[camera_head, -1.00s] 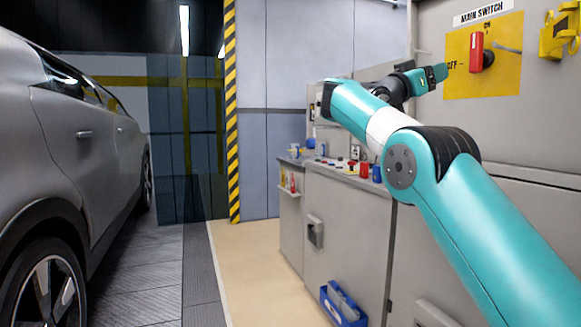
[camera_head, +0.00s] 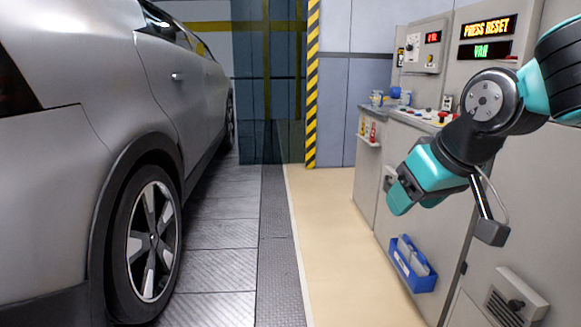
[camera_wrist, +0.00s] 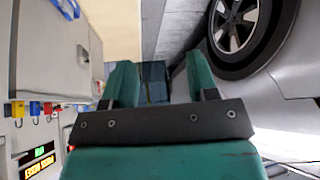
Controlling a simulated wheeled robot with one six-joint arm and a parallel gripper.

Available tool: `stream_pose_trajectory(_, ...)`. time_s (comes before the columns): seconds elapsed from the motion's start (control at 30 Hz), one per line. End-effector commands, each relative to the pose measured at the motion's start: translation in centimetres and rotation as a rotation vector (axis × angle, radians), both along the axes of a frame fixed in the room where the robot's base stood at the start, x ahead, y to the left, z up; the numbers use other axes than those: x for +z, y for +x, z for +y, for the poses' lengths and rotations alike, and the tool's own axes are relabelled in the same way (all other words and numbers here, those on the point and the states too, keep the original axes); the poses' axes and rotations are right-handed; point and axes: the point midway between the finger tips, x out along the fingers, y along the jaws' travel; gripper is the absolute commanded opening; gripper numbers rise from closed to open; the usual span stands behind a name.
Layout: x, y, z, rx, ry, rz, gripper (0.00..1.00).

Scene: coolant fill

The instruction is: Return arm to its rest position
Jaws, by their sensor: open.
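My gripper (camera_head: 408,190) is at the right of the head view, in front of the grey cabinets, pointing down and to the left. In the wrist view its two teal fingers (camera_wrist: 158,82) stand apart with nothing between them. The dark palm bar lies across the near end of the fingers. My arm bends in from the right edge of the head view and hides part of the console.
A silver car (camera_head: 60,190) stands at the left. Grey cabinets (camera_head: 375,185) with a control console and a lit "PRESS RESET" display (camera_head: 488,27) stand at the right. A blue bin (camera_head: 412,268) hangs low on the cabinet. The beige floor strip (camera_head: 335,230) is clear.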

Motion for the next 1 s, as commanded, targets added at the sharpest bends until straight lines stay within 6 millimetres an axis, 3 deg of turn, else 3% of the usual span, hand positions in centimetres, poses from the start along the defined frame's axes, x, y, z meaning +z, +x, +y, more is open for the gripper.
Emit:
stream_pose_trajectory(0.03,-1.3,-3.0,0.8,0.052,0.012,0.064,0.53)
stream_pose_trajectory(0.1,-2.7,-6.7,1.8,0.118,0.028,0.147,0.53)
stream_pose_trajectory(0.33,-6.2,-17.4,3.3,0.301,0.063,0.377,0.53)
stream_pose_trajectory(0.4,-6.1,-19.9,3.6,0.343,0.07,0.43,0.53)
stream_pose_trajectory(0.43,-4.4,-19.5,3.6,0.337,0.07,0.421,0.53)
stream_pose_trajectory(0.67,1.7,-19.3,3.6,0.334,0.07,0.418,0.53)
stream_pose_trajectory(0.9,9.8,-19.2,3.6,0.333,0.069,0.417,0.53)
stream_pose_trajectory(1.0,12.1,-19.2,3.6,0.333,0.069,0.417,0.53)
